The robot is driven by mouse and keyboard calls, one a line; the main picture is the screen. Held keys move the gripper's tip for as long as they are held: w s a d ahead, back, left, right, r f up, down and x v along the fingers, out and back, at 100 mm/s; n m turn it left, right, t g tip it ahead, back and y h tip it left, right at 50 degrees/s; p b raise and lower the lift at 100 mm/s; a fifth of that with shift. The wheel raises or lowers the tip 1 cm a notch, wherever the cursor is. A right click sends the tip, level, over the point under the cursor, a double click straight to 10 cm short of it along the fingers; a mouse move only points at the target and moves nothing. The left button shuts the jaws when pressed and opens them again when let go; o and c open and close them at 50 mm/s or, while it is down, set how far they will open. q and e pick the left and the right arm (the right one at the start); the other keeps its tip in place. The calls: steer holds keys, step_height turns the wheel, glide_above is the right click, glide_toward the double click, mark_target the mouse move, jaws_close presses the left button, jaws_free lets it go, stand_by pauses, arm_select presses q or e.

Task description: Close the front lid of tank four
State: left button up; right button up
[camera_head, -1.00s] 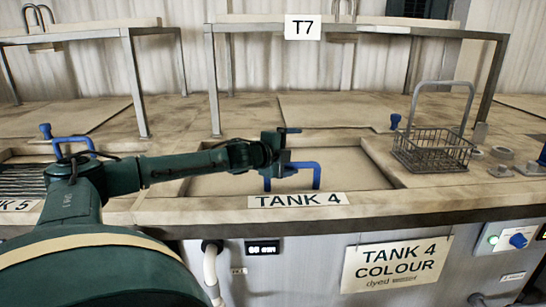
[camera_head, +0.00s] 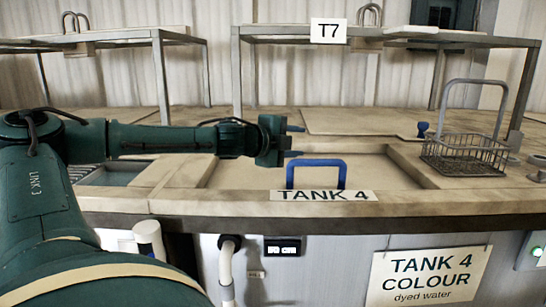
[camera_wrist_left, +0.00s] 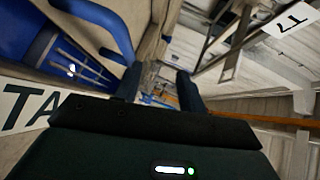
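Tank four's front section, marked by the TANK 4 label (camera_head: 322,195), shows in the head view as a recessed beige surface (camera_head: 375,175) inside a raised rim. A blue U-shaped handle (camera_head: 316,163) stands upright at its front edge, just behind the label. I cannot tell how far the lid covers the opening. My left gripper (camera_head: 295,141) is open and empty, above and left of the handle, apart from it. In the left wrist view its two fingers (camera_wrist_left: 159,88) are spread, with a blue handle (camera_wrist_left: 112,25) at upper left. My right gripper is not in view.
A wire basket (camera_head: 465,155) stands right of the tank. A flat rear panel (camera_head: 360,121) with a blue knob (camera_head: 422,129) lies behind. A metal-legged shelf (camera_head: 400,38) with a T7 sign (camera_head: 328,31) stands at the back. Another tank opening (camera_head: 112,175) is at left.

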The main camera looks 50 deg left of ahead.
arm_select(q)
steer(key=f+b+v, duration=0.1)
steer(key=b+v, duration=0.2)
steer(key=v, duration=0.3)
steer(key=shift+s+d, duration=0.2)
steer(key=shift+s, duration=0.3)
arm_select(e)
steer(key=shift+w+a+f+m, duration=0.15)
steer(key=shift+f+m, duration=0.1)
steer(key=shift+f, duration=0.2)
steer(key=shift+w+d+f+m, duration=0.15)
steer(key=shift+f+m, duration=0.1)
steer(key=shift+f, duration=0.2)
arm_select(q)
steer(key=shift+c, duration=0.4)
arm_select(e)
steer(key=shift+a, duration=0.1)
